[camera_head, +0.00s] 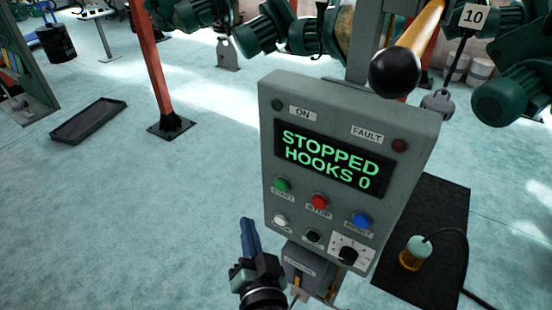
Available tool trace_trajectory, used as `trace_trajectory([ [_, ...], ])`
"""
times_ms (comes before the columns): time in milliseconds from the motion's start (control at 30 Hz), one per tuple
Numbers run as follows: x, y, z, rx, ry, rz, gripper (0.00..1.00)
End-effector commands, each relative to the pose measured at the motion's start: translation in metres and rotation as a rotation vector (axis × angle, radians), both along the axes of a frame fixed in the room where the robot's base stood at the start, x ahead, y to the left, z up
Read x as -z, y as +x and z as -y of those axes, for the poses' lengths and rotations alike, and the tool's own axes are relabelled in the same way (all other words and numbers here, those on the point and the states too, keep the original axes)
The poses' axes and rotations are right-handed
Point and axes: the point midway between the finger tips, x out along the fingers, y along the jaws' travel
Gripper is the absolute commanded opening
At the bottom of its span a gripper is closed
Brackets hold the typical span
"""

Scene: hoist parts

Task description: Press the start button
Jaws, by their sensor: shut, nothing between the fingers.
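The grey control panel (345,127) stands tilted in the middle of the head view. Its screen (332,160) reads "STOPPED HOOKS 0" in green letters. The green start button (282,184) sits at the left of the upper button row, above a label reading START. A red stop button (319,201) and a blue button (361,220) are to its right. My gripper (247,224) is shut and empty, with blue fingers pointing up. In the picture it is left of the panel's lower left edge, below and left of the start button, and apart from it.
A white button (280,221), a black button (313,236) and a rotary knob (348,254) form the lower row. A lever with a black ball (395,72) rises at the panel's top right. Green hoist motors (265,30) hang behind. Open floor lies left.

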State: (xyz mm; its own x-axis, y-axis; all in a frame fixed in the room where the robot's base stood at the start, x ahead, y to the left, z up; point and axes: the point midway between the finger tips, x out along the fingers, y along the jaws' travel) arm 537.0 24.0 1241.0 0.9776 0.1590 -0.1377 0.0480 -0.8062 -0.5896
Motion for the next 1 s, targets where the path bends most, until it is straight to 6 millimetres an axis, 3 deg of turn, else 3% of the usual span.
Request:
trace_trajectory([
  [533, 0.004, 0.002, 0.003, 0.002, 0.006, -0.01, 0.0],
  [1000, 0.006, 0.052, 0.039, 0.003, 0.007, -0.007, 0.0],
])
